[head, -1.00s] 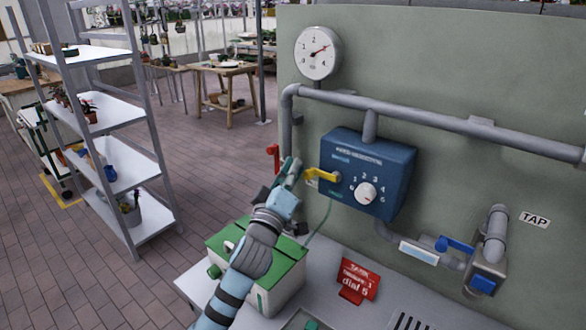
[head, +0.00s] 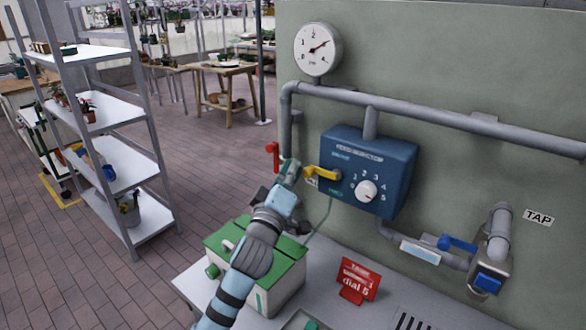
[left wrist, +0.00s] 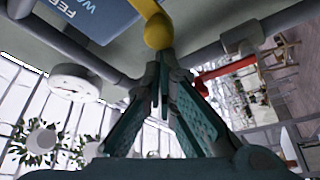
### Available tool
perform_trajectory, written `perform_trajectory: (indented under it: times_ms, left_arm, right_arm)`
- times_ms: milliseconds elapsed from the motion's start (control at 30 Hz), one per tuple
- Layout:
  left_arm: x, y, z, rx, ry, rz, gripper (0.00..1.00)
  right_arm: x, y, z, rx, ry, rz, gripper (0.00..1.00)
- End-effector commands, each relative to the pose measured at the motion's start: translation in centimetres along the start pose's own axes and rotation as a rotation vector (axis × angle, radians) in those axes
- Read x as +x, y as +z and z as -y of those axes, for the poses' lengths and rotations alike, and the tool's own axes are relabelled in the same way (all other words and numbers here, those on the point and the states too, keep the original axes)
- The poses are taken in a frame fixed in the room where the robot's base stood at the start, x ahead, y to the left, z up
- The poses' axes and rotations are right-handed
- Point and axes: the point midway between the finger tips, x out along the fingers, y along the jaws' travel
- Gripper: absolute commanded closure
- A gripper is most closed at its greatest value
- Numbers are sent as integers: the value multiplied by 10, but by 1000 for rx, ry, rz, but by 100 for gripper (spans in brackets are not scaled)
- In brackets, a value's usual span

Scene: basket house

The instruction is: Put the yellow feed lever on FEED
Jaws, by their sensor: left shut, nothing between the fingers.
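The yellow feed lever (head: 323,173) is on the left side of the blue box (head: 390,165) on the wall. It points left, between a blue label above and a green label below, both too small to read in the head view. My left gripper (head: 291,170) is shut and empty just left of the lever's free end. In the left wrist view the shut fingertips (left wrist: 163,60) are right by the yellow lever's rounded end (left wrist: 157,32); I cannot tell if they touch. Part of the box's lettering (left wrist: 90,8) shows there. My right gripper is not in view.
A white dial (head: 366,191) is on the box's front. A red handle (head: 273,156) is close left of the gripper. A gauge (head: 318,50), grey pipes (head: 440,117) and a blue-handled tap (head: 458,243) are around. A green-lidded box (head: 280,262) and red sign (head: 358,280) stand below.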

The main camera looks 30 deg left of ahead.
Motion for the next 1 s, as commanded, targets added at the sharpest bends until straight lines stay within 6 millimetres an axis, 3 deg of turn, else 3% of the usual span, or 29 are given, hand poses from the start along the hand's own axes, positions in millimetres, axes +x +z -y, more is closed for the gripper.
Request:
perform_trajectory:
  times_ms: [467, 1000]
  left_arm:
    - [-2, 6, 10, -118, -50, 1, 100]
    - [-10, 24, 29, -457, -195, 1, 100]
  right_arm:
    - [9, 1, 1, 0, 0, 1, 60]
    - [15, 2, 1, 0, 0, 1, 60]
